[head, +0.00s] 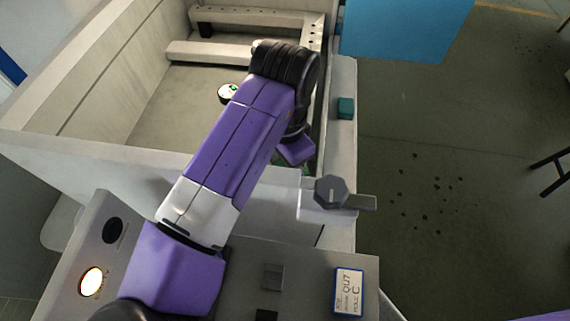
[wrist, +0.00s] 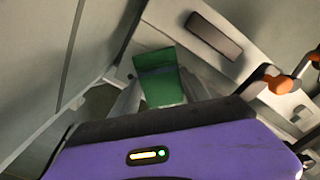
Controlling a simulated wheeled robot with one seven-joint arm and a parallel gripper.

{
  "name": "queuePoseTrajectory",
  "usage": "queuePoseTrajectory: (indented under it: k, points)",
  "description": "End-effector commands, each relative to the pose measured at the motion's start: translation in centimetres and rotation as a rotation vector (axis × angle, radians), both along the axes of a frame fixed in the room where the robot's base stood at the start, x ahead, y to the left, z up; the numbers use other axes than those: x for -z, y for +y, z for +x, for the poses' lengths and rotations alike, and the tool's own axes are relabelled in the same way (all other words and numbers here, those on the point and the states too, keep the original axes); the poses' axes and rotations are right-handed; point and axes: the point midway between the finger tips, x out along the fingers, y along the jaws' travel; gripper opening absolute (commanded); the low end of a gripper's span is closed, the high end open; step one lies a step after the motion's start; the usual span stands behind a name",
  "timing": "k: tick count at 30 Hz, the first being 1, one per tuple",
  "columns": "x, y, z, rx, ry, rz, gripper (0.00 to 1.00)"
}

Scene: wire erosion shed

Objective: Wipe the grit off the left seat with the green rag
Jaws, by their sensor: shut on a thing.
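The green rag (wrist: 160,85) shows in the wrist view as a folded green piece between the pale fingers of my gripper (wrist: 158,92). My gripper is shut on it. In the head view my gripper is mostly hidden behind my purple arm, low at the right side of the open tank. I cannot tell whether the rag touches a surface. The left seat and any grit on it cannot be made out for sure; my arm covers part of the tank.
The pale tank (head: 150,130) has a rail frame (head: 215,50) at its back and a white disc (head: 226,94) inside. A teal block (head: 345,107) sits on its right ledge. A grey knob (head: 331,192) and a labelled box (head: 348,291) are nearer. Dark specks mark the floor at right.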

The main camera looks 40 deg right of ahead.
Motion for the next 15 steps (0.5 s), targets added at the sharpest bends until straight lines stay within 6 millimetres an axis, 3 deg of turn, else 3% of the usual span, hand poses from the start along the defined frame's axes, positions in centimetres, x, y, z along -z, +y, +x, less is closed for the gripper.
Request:
queuePoseTrajectory:
  k: [15]
  points:
    - [-0.2,-2.4,2.4,0.000,-0.001,-0.001,0.21]
